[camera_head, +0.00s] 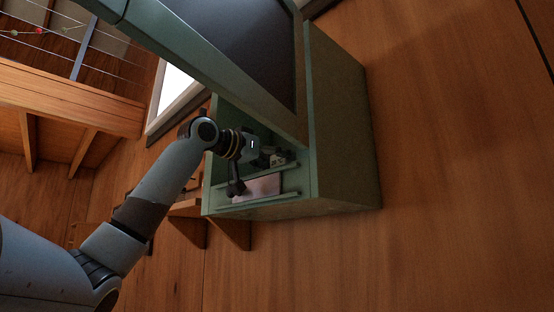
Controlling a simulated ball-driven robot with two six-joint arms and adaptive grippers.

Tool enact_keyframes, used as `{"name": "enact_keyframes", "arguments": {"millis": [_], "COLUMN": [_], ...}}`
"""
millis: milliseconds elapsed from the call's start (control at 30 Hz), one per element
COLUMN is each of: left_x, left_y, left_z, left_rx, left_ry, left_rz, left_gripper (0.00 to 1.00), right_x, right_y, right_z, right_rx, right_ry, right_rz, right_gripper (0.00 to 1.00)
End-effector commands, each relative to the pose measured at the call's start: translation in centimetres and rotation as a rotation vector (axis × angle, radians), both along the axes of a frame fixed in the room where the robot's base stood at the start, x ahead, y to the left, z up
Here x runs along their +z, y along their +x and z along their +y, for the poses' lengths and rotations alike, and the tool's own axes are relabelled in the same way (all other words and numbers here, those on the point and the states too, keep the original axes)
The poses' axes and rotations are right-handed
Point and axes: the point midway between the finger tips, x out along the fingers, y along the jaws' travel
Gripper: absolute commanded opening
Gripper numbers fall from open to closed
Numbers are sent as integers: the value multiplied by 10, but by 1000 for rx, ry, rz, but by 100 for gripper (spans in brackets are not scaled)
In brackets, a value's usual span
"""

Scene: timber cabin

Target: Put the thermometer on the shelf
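A green wall cabinet (343,125) hangs on the timber wall with its door (215,62) swung open. Inside it is a shelf with a green front edge (268,199). My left gripper (240,178) is at the cabinet's opening, in front of the inside; its fingers are dark and small, so I cannot tell whether they are open or shut. A pale pinkish flat thing (263,187) stands on the shelf beside the fingers. A small grey-white thing (277,158) shows above it. I cannot make out which thing, if any, is the thermometer. My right gripper is out of view.
The open door with its dark panel spreads over the top of the view, close above my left arm. A wooden bracket shelf (232,232) is below the cabinet. A bright window (172,92) is at left. The wall at right is bare.

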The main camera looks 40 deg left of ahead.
Motion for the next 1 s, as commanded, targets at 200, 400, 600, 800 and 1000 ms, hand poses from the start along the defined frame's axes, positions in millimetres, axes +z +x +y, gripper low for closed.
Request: {"name": "enact_keyframes", "arguments": {"millis": [200, 400, 600, 800, 1000], "left_x": [1, 3, 0, -3, -1], "left_y": [0, 0, -25, -69, -104], "left_z": [0, 0, 4, 8, 10], "left_rx": [0, 0, 5, 6, 4], "left_ry": [0, 0, 6, 6, 4], "left_rz": [0, -1, -3, -1, -2], "left_gripper": [79, 79, 79, 79, 79], "right_x": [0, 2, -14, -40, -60], "right_y": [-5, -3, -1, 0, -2], "right_z": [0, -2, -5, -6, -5], "right_rx": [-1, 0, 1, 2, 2], "right_ry": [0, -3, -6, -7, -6], "right_rz": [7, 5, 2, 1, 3], "right_gripper": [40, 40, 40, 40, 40]}}
